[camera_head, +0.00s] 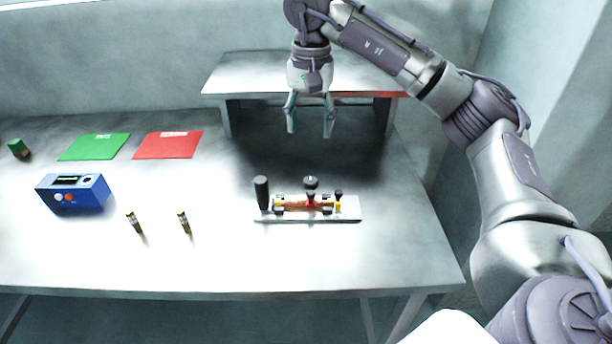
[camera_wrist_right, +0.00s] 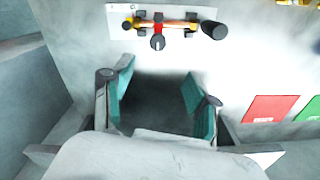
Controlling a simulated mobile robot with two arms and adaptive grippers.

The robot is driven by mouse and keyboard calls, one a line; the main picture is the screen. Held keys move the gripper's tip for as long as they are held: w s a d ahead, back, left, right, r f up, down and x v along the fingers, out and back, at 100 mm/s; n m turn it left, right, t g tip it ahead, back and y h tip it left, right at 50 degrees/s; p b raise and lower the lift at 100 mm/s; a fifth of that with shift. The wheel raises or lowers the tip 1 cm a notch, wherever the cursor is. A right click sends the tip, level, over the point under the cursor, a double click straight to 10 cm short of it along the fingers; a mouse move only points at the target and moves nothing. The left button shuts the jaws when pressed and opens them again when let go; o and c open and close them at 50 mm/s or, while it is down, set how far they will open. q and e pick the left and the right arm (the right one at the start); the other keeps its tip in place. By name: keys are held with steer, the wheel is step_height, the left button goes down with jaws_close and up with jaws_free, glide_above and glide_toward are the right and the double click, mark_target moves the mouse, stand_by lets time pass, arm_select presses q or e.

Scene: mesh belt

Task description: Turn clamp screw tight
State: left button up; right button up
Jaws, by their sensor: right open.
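The clamp fixture (camera_head: 350,215) is a pale plate on the table with a copper-coloured piece lying along it. A dark-topped clamp screw (camera_head: 310,183) stands at its middle above a red part. A tall black post (camera_head: 262,193) is at its left end and a small black knob (camera_head: 339,194) at its right. My right gripper (camera_head: 310,134) is open and empty, pointing down behind and above the fixture, apart from it. In the right wrist view the fixture (camera_wrist_right: 120,20) lies beyond the open fingers (camera_wrist_right: 157,92), with the clamp screw (camera_wrist_right: 157,42) in sight. My left gripper is not in view.
A raised metal shelf (camera_head: 255,75) stands behind my right gripper. A blue box with buttons (camera_head: 72,192), a green mat (camera_head: 94,147), a red mat (camera_head: 168,145), and two small brass-and-black cylinders (camera_head: 134,222) (camera_head: 184,222) lie to the left. The table front is clear.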

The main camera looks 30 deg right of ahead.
mark_target(310, 180)
step_height(310, 180, down, 12)
steer(key=b, duration=0.2)
steer(key=shift+s+d+f+b, duration=0.1)
steer(key=shift+f+b, duration=0.1)
steer(key=shift+b, duration=0.15)
steer(key=shift+f, duration=0.55)
jaws_close()
